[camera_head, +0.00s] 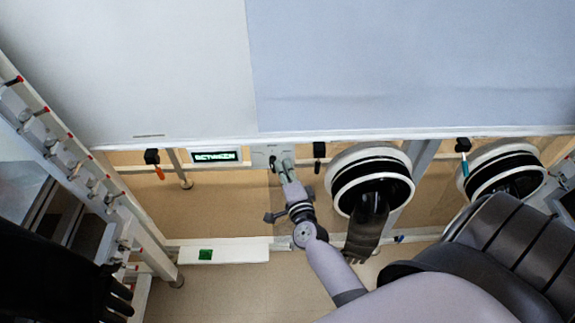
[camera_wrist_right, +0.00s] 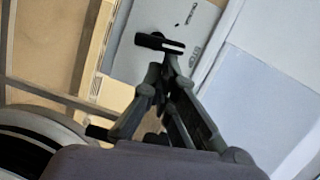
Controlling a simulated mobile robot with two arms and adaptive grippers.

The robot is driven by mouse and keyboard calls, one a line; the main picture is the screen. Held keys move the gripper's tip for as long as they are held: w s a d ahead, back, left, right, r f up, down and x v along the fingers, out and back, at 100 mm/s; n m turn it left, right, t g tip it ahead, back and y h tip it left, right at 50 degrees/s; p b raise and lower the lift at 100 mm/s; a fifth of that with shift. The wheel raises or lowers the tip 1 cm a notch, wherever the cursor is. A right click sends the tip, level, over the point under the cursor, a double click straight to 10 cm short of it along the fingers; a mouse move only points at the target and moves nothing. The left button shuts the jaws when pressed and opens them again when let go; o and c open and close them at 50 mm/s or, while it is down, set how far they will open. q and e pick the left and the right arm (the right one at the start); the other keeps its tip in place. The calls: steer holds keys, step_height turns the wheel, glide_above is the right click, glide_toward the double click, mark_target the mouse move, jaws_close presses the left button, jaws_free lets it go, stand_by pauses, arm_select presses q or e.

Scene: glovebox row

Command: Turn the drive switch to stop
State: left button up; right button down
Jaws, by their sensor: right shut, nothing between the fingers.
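The drive switch (camera_head: 273,160) is a small black handle on a light grey plate (camera_head: 260,150) under the front edge of the pale hood. In the right wrist view the switch handle (camera_wrist_right: 150,40) lies roughly crosswise on the plate (camera_wrist_right: 195,25). My right gripper (camera_head: 283,170) is at the switch, its fingers shut and empty. In the wrist view its fingertips (camera_wrist_right: 165,68) overlap the handle's right end; I cannot tell whether they touch. A lit green display (camera_head: 214,156) left of the plate appears to read "BETWEEN". My left gripper is not in view.
Round glove ports (camera_head: 342,165) and (camera_head: 525,165) with black rings are to the right; a dark glove (camera_head: 365,230) hangs from the nearer one. Small hanging handles, one orange-tipped (camera_head: 157,165), line the edge. A white rack (camera_head: 60,140) stands left.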

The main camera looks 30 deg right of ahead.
steer(key=n+p, duration=0.1)
steer(key=p, duration=0.1)
steer(key=r+n+p, duration=0.1)
steer(key=p, duration=0.1)
steer(key=shift+w+a+g, duration=0.15)
steer(key=shift+a+g, duration=0.15)
steer(key=shift+w+a+f+n+g+p, duration=0.15)
steer(key=shift+n+g+p, duration=0.15)
steer(key=shift+n+p, duration=0.6)
